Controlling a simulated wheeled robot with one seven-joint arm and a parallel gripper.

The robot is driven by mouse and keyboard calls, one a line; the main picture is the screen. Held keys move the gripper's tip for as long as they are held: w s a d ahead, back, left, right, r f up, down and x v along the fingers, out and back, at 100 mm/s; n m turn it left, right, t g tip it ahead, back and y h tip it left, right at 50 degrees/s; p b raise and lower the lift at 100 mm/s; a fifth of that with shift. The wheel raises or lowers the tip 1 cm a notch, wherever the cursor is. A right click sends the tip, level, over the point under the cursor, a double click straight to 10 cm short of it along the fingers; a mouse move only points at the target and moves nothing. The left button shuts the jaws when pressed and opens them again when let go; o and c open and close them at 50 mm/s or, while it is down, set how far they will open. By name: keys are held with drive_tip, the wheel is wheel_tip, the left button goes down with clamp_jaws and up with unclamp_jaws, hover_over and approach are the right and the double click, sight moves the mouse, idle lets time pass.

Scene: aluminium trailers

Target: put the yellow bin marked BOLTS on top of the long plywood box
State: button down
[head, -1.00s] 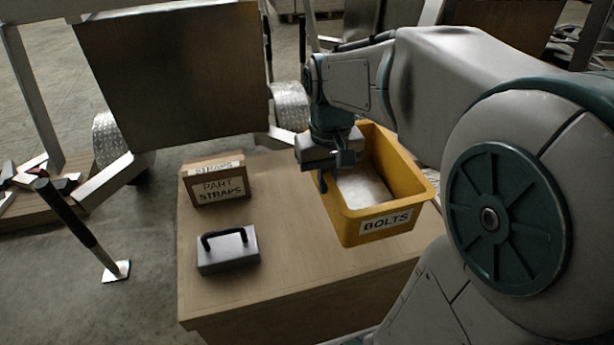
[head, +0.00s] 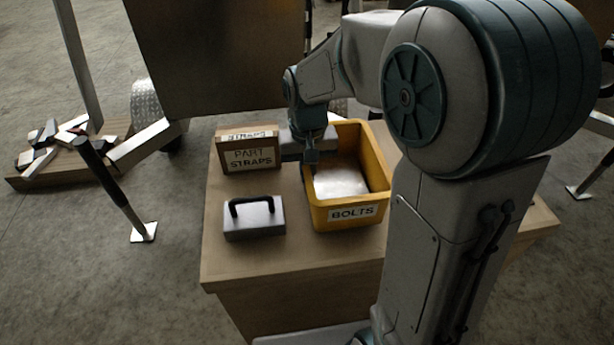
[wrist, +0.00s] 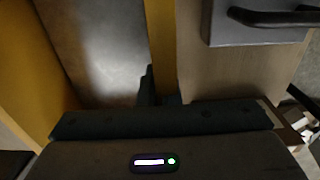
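The yellow bin marked BOLTS (head: 320,212) is upright at the right part of the long plywood box (head: 235,262), close against or just above its top; I cannot tell which. Pale grey contents show inside it. My gripper (head: 311,157) is at the bin's left wall. In the wrist view the dark fingers (wrist: 160,88) sit close on both sides of the yellow wall (wrist: 161,40), and the gripper looks shut on it. My arm hides the bin's right surroundings and part of the plywood box.
A cardboard box marked PART STRAPS (head: 250,160) and a grey case with a black handle (head: 255,222) stand on the plywood box, left of the bin. A trailer (head: 215,60) is behind.

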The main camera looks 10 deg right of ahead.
drive_tip(key=shift+f, duration=0.65)
drive_tip(key=c, duration=2.1)
unclamp_jaws()
drive_tip(key=shift+f, duration=0.25)
drive_tip(key=o, duration=0.5)
drive_tip(key=shift+c, duration=0.2)
drive_tip(key=shift+r, duration=0.1)
wheel_tip(320, 180, up, 12)
drive_tip(key=shift+s+r+p, duration=0.1)
drive_tip(key=shift+p, duration=1.1)
drive_tip(key=s+d+f+t, duration=0.1)
drive_tip(key=s+d+f, duration=0.1)
drive_tip(key=s, duration=0.5)
drive_tip(key=s+d+f, duration=0.3)
drive_tip(key=s+d, duration=0.2)
drive_tip(key=s, duration=0.2)
drive_tip(key=shift+s+f+t, duration=0.2)
drive_tip(key=shift+s+t, duration=0.05)
drive_tip(key=shift+t, duration=0.15)
